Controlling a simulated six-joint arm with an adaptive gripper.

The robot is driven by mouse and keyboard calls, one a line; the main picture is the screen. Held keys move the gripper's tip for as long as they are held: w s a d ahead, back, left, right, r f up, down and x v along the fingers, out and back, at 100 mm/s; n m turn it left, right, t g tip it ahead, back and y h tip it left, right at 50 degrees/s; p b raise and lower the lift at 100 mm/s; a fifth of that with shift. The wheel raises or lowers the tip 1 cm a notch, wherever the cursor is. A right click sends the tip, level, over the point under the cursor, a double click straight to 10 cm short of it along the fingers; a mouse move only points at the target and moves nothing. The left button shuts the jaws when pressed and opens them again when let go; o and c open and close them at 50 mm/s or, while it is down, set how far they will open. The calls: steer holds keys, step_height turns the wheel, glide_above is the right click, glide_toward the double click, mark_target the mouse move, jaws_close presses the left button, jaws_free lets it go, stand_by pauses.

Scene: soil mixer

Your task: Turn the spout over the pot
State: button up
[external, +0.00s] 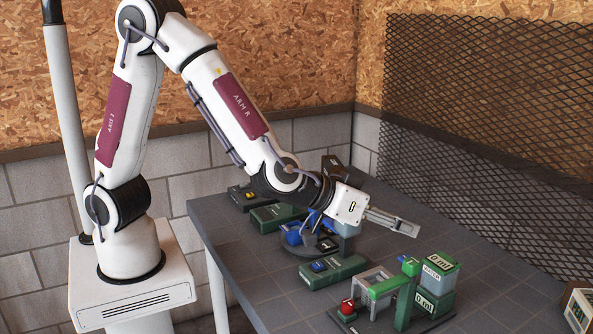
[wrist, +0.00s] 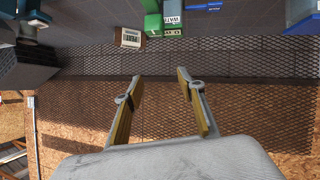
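A green post with a green arm (external: 385,287), which looks like the spout, stands near the table's front right, beside a box labelled WATER (external: 440,274). The arm points left over a small pale open frame (external: 368,283). I cannot clearly identify the pot. My gripper (external: 405,226) is in the air above and behind the green post, apart from it. In the wrist view my gripper (wrist: 160,76) is open and empty, with the mesh wall behind its fingers. The WATER label (wrist: 172,20) shows at the top of that view, beside green parts.
A red part (external: 347,306) sits left of the post. A green box with a blue top part (external: 332,272) and a round base with blue parts (external: 300,240) stand farther left on the grey table (external: 250,290). A mesh wall (external: 490,120) rises behind.

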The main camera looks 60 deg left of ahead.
mark_target(411, 262)
steer(key=f, duration=0.2)
steer(key=s+d+f+y, duration=0.1)
steer(key=f, duration=0.1)
steer(key=s+d+f+t+y, duration=0.1)
steer(key=shift+s+d+f, duration=0.1)
steer(key=shift+s+f, duration=0.1)
steer(key=shift+f, duration=0.2)
steer(key=shift+s+f+t+y, duration=0.3)
steer(key=shift+s+f+y, duration=0.05)
steer(key=shift+f+y, duration=0.15)
steer(key=shift+x, duration=3.85)
jaws_close()
